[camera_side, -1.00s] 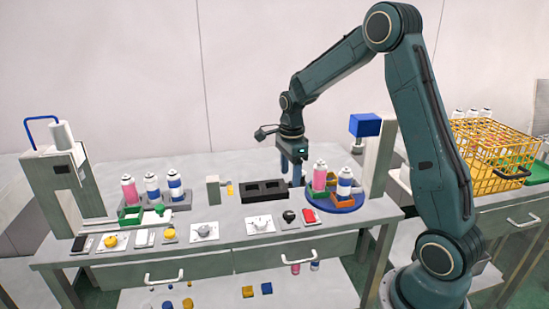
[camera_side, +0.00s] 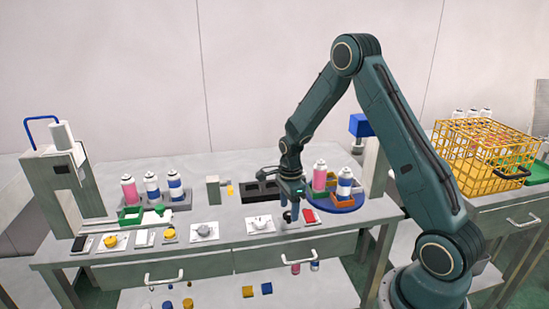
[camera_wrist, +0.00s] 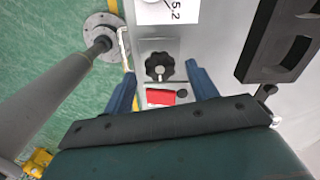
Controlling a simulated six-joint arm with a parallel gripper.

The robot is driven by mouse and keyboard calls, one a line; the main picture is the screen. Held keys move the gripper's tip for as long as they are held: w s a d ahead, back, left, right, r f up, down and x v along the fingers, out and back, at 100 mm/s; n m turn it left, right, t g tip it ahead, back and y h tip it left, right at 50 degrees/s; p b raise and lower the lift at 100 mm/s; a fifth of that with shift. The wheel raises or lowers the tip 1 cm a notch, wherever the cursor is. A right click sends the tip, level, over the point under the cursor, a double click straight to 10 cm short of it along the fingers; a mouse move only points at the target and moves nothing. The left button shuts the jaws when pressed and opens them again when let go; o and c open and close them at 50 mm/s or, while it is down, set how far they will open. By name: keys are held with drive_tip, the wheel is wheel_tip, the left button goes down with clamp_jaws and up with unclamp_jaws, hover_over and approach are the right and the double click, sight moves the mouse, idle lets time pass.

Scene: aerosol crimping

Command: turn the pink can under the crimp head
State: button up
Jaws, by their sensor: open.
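The pink can (camera_side: 320,176) stands upright in a green holder on a blue turntable (camera_side: 338,208), at the right of the bench in the side view. A white can with a blue band (camera_side: 344,184) stands in an orange holder beside it. The crimp head (camera_side: 361,125), a blue block on a grey column, is behind them. My gripper (camera_side: 294,205) is open, pointing down left of the turntable. In the wrist view, my fingers (camera_wrist: 163,76) straddle a black lobed knob (camera_wrist: 160,67) with a gap on each side. The turntable and cans are outside the wrist view.
A red switch (camera_side: 309,216) lies just right of the knob; it also shows in the wrist view (camera_wrist: 165,97). A black block (camera_side: 260,190) with openings is behind my gripper. Another pink can (camera_side: 129,189) stands far left.

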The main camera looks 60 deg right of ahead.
drive_tip(key=shift+f, duration=0.75)
drive_tip(key=c, duration=1)
drive_tip(key=shift+n, duration=0.3)
